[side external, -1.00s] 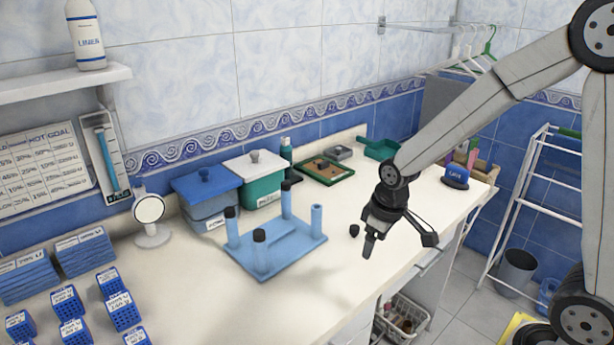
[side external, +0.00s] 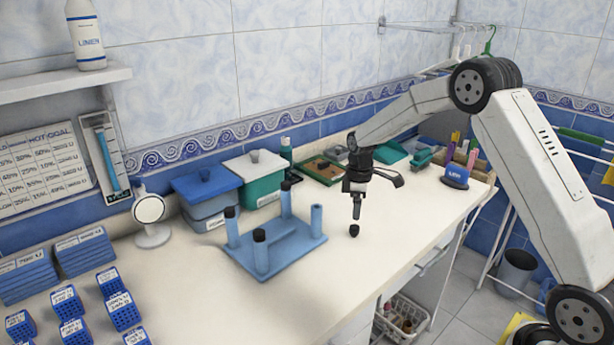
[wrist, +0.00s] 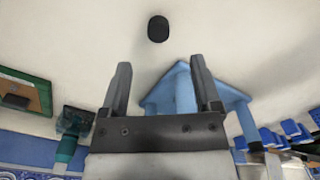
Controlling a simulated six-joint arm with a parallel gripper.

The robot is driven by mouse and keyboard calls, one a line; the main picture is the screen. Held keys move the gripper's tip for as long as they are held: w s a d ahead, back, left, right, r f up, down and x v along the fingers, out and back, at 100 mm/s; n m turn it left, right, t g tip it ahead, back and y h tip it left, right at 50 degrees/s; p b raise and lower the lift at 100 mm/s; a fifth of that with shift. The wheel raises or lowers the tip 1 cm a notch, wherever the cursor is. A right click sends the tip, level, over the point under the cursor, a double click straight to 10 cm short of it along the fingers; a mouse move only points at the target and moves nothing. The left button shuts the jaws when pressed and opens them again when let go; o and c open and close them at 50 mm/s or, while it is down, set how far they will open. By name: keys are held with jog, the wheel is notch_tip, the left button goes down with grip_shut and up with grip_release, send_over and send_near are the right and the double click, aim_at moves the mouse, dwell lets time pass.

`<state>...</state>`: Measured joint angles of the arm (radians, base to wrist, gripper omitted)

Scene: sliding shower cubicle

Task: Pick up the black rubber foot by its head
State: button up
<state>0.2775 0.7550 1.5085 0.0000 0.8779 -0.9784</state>
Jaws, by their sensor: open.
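The black rubber foot (side external: 354,230) stands on the pale counter, to the right of the blue stand, in the side external view. In the wrist view the foot (wrist: 158,28) is a small dark rounded shape beyond the fingertips. My gripper (side external: 356,214) points down right above the foot, with a small gap or none; I cannot tell which from the side. In the wrist view my gripper (wrist: 160,75) has its two fingers apart with nothing between them. The blue stand (side external: 290,250) has upright posts, three with black caps and one at the right without.
A blue-lidded box (side external: 207,195) and a white-lidded green box (side external: 255,180) stand behind the stand. A green tray (side external: 322,170) lies at the back.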

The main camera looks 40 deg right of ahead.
aim_at(355, 227)
jog(key=shift+f, duration=0.1)
jog(key=shift+f, duration=1.2)
jog(key=shift+f, duration=0.15)
jog(key=shift+d+f, duration=0.1)
jog(key=shift+f, duration=2.35)
jog(key=shift+c, duration=0.2)
grip_shut()
